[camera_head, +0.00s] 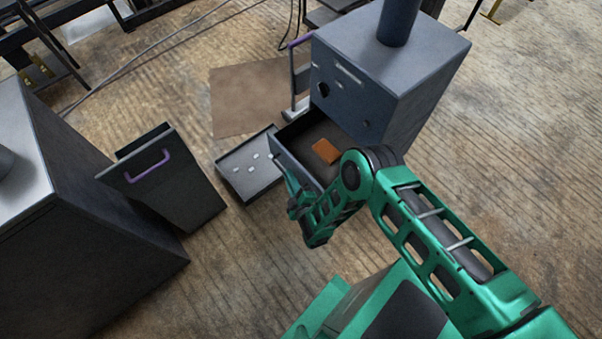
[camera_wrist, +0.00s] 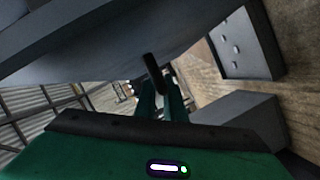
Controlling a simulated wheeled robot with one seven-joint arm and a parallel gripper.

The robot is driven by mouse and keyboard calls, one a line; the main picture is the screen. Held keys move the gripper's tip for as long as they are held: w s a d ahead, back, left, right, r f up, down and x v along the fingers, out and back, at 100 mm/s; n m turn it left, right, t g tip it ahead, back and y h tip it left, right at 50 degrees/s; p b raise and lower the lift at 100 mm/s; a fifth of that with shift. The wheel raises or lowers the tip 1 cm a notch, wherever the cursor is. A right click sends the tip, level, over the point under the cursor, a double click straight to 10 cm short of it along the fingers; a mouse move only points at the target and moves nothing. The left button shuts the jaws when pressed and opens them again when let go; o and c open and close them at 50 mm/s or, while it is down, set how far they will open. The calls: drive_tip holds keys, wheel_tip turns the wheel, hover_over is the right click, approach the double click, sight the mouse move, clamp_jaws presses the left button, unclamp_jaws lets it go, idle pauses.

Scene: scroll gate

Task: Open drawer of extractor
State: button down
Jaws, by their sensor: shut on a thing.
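The extractor (camera_head: 385,60) is a grey-blue cabinet with a dark pipe on top, at the upper right of the head view. Its drawer (camera_head: 284,157) is out of the front, and a brown-orange block (camera_head: 326,151) lies inside. My gripper (camera_head: 295,203) is at the outer front end of the drawer. In the wrist view the fingers (camera_wrist: 162,92) are shut on a dark handle (camera_wrist: 151,65) on the grey drawer surface (camera_wrist: 100,50). The fingers hide part of the handle. In the head view the handle is hard to make out.
A shallow grey tray (camera_head: 240,184) with several white pieces lies left of the drawer. Another grey cabinet (camera_head: 70,220) at left has a pulled-out bin with a purple handle (camera_head: 150,166). A purple-handled upright panel (camera_head: 300,80) stands beside the extractor.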

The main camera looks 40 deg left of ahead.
drive_tip(key=c, duration=2.1)
unclamp_jaws()
drive_tip(key=shift+a, duration=0.1)
drive_tip(key=v, duration=1)
drive_tip(key=shift+s+d, duration=0.15)
drive_tip(key=shift+d, duration=0.2)
